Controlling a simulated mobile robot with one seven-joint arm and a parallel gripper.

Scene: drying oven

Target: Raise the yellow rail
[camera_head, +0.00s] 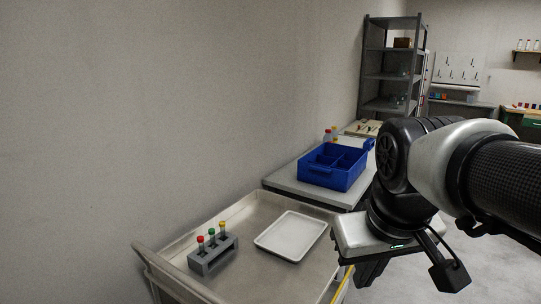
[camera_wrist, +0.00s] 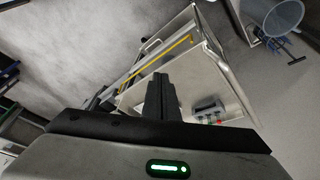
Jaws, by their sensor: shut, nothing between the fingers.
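The yellow rail (camera_wrist: 157,60) is a thin straight bar running diagonally along one side of the metal cart in the wrist view. In the head view only a short piece of the yellow rail (camera_head: 341,286) shows at the cart's right side, low in the picture; the rest is hidden or out of frame. My gripper (camera_head: 362,284) is at the right of the cart, close to the rail in the head view. In the wrist view my gripper (camera_wrist: 161,78) has its dark fingers together and empty, pointing toward the cart with the rail beyond the tips. I see no contact with the rail.
The metal cart (camera_head: 262,212) carries a grey rack (camera_head: 213,258) with red, green and yellow capped tubes and a white tray (camera_head: 291,236). Behind it, a blue bin (camera_head: 335,168) sits on a table. Grey shelves (camera_head: 392,65) stand farther back. A wall borders the left.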

